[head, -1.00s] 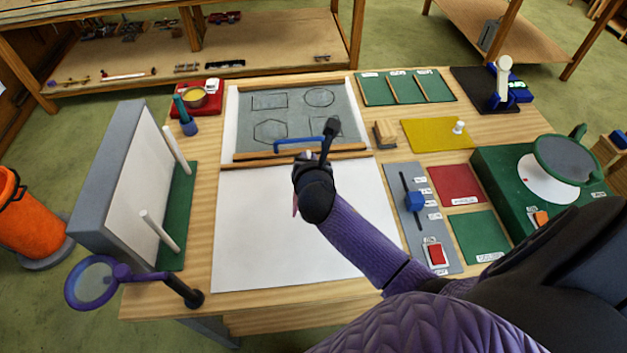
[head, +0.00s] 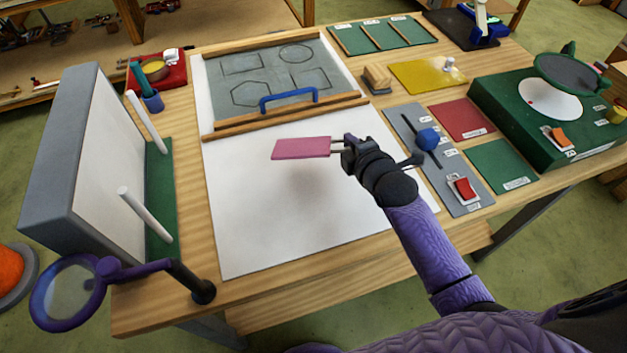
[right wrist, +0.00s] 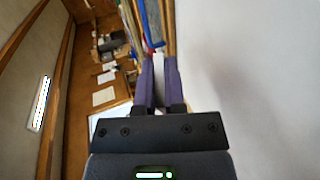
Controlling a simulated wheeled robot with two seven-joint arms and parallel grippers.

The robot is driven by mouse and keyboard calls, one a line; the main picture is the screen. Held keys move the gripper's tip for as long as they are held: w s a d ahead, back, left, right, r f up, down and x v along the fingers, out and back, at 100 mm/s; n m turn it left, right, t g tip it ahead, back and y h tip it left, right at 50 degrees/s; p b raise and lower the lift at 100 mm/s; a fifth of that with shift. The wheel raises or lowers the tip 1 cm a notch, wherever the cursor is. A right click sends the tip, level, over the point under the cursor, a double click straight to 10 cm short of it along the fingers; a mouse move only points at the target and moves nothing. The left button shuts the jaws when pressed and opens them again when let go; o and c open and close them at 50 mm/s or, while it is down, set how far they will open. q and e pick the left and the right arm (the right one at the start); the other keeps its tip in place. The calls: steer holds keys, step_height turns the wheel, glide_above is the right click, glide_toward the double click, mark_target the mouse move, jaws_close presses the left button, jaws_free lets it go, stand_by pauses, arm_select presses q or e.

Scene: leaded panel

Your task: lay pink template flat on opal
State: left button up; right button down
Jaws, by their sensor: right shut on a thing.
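The pink template (head: 302,148) is a small flat rectangle in the head view. It is held out to the left of my right gripper (head: 338,149), which is shut on its right end. It hangs above the large white sheet (head: 270,225), which looks like the opal, with a soft shadow below it and apart from it. In the right wrist view, the purple fingers of my right gripper (right wrist: 159,68) are close together; the template is not clearly visible there. My left gripper is not in view.
A grey board (head: 268,75) with drawn outlines and a blue handle (head: 288,97) lies behind wooden rails. A grey upright box (head: 95,160) with white pegs stands left; a magnifier (head: 68,292) is at front left. A grey switch panel (head: 440,165) lies right. The white sheet is bare.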

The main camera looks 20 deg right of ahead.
step_height(320, 180, down, 6)
steer(key=b, duration=0.4)
steer(key=shift+f+b, duration=0.4)
steer(key=shift+b, duration=0.1)
steer(key=shift+r, duration=0.1)
steer(key=c, duration=0.9)
jaws_free()
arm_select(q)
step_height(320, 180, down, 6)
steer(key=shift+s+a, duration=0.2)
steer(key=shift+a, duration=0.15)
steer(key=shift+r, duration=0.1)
arm_select(e)
steer(key=p+v, duration=0.7)
steer(key=shift+s+r, duration=0.3)
steer(key=shift+s, duration=0.05)
steer(key=shift+s+p, duration=0.2)
steer(key=shift+p, duration=0.1)
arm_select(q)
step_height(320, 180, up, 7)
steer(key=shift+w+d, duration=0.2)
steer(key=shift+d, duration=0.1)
arm_select(e)
steer(key=shift+f, duration=0.15)
